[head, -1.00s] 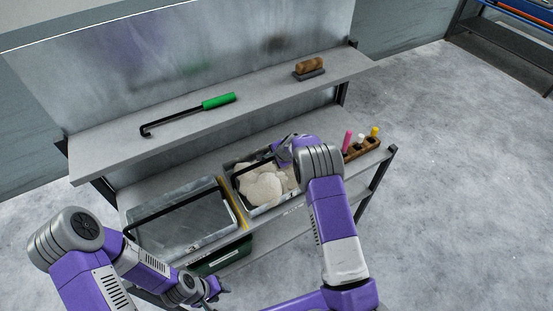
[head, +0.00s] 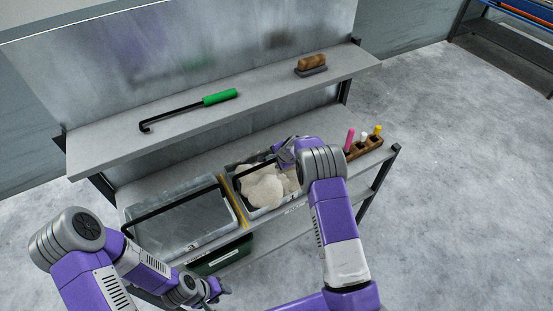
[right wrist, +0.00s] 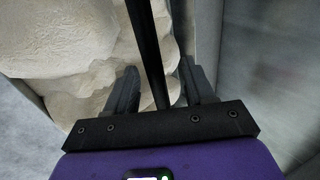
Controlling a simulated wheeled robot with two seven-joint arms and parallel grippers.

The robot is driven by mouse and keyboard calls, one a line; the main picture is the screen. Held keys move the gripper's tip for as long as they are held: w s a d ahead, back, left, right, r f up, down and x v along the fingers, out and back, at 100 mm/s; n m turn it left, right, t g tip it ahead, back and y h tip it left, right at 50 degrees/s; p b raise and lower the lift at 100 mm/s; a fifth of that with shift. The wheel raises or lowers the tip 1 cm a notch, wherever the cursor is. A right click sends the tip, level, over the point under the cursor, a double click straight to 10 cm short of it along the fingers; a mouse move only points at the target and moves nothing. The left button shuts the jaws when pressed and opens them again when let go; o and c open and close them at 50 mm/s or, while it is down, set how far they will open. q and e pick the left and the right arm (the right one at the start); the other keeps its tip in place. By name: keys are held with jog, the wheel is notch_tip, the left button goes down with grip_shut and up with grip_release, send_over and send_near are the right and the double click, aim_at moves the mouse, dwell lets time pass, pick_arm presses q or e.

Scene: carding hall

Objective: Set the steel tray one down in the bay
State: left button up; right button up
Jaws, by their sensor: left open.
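A steel tray (head: 262,212) heaped with cream-white fibre (head: 264,187) stands on the lower shelf, right of a yellow line (head: 235,205). It looks level on the shelf. My right gripper (head: 279,160) is at the tray's black bar handle (head: 252,168). In the right wrist view my right gripper (right wrist: 158,75) has a finger on each side of the handle (right wrist: 149,45), with gaps showing, so it is open around the bar. My left gripper (head: 220,287) is open and empty, low in front of the shelf.
Another steel tray (head: 185,222), empty with a black handle, stands left of the line. A wooden holder (head: 365,148) with coloured pegs sits at the right end. A green-handled hook (head: 220,97) and a brush (head: 312,64) lie on the upper shelf. A green bin (head: 222,256) is below.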

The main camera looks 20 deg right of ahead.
jog(key=shift+s+f, duration=0.1)
jog(key=shift+f, duration=0.05)
jog(key=a+v, duration=0.1)
jog(key=v, duration=0.6)
jog(key=shift+d+r+b, duration=0.35)
jog(key=shift+d, duration=0.2)
jog(key=shift+s, duration=0.1)
